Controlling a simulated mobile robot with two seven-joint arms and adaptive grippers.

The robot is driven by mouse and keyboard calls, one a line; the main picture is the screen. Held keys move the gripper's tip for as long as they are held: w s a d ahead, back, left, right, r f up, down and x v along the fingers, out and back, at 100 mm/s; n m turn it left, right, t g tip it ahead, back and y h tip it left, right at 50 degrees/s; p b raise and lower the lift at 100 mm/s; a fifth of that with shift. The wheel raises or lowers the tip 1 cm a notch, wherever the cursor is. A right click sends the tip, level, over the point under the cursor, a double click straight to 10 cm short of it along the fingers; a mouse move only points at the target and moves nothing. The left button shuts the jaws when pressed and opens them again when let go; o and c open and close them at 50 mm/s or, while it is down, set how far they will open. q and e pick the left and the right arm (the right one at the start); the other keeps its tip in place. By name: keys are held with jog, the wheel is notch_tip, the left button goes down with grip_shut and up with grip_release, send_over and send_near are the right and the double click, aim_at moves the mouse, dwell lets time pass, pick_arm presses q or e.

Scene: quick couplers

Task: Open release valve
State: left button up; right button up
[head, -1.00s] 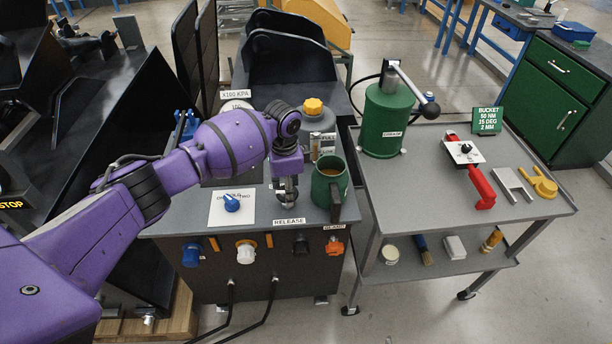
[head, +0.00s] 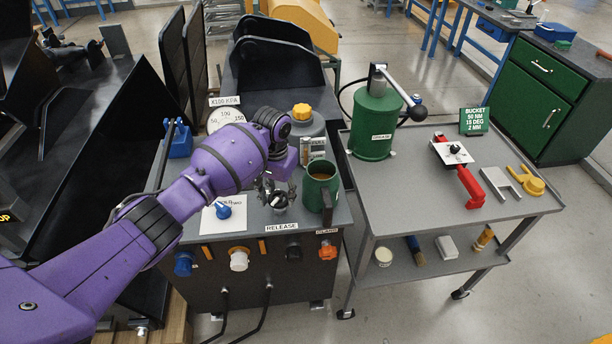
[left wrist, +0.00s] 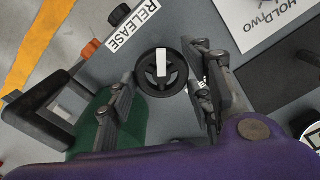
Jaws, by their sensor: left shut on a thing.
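The release valve is a black spoked handwheel with a white mark (left wrist: 162,70), next to the RELEASE label (left wrist: 134,24) in the left wrist view. In the head view the label (head: 282,227) is at the console's front edge, and the wheel is mostly hidden by my gripper. My left gripper (head: 277,193) points down over the wheel. Its two fingers (left wrist: 165,78) stand on opposite sides of the wheel's rim and are shut on it. My right gripper is not in view.
The blue selector knob (head: 223,211) is to the left. A capped grey bottle (head: 303,124) stands behind. The grey cart (head: 420,185) with a green canister (head: 373,125) is further right.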

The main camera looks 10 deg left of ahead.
aim_at(280, 196)
pick_arm(q)
jog(key=n, duration=0.5)
jog(key=shift+d+f, duration=0.1)
jog(key=shift+d, duration=0.05)
jog(key=shift+n, duration=1.3)
jog(key=shift+w, duration=0.1)
jog(key=o, duration=1.1)
notch_tip(280, 196, up, 12)
